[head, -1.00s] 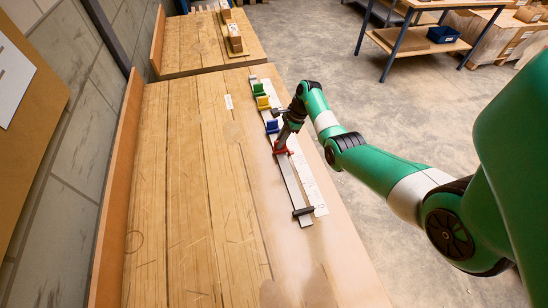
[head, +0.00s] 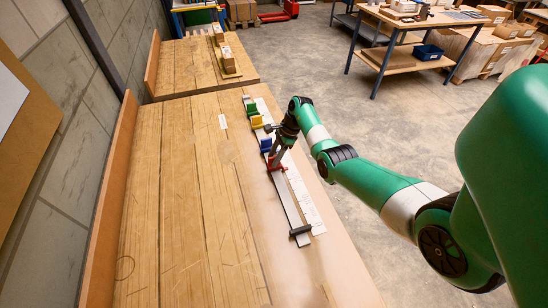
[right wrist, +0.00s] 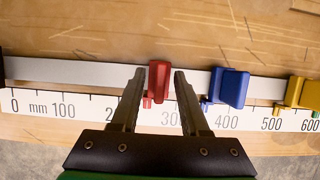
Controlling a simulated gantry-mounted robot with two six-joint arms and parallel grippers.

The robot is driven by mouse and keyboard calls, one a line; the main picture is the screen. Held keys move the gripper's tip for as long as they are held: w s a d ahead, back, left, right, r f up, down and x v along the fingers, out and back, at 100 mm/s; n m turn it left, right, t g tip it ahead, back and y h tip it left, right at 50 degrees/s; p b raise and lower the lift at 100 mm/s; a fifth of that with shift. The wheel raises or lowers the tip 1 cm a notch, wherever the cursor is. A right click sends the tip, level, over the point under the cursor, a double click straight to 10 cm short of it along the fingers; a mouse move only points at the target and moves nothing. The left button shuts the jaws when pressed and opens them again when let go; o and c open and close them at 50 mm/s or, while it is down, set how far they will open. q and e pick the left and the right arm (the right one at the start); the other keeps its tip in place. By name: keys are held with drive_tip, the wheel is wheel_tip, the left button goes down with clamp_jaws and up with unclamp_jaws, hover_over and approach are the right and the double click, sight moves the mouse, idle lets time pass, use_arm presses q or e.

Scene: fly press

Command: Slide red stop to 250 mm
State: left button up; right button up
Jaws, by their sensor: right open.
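The red stop (right wrist: 159,82) sits on the pale rail (right wrist: 60,70). In the right wrist view it stands between the 200 and 300 marks of the white scale (right wrist: 85,107). My right gripper (right wrist: 159,71) is open, with one finger on each side of the red stop; a narrow gap shows on either side. In the head view the red stop (head: 276,167) shows just below my right gripper (head: 278,154), partly hidden by it. The fingers cover part of the scale, including most of the 200 label. My left gripper is out of view.
A blue stop (right wrist: 229,87) stands right of the red one, near 400, and a yellow stop (right wrist: 298,92) is farther right. A dark end piece (head: 300,230) closes the rail's near end. The wooden bench (head: 180,220) left of the rail is clear.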

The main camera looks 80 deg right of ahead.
drive_tip(key=p+v, duration=0.3)
drive_tip(key=v, duration=0.8)
drive_tip(key=shift+s+r, duration=0.15)
drive_tip(key=shift+r, duration=0.05)
drive_tip(key=shift+d, duration=0.1)
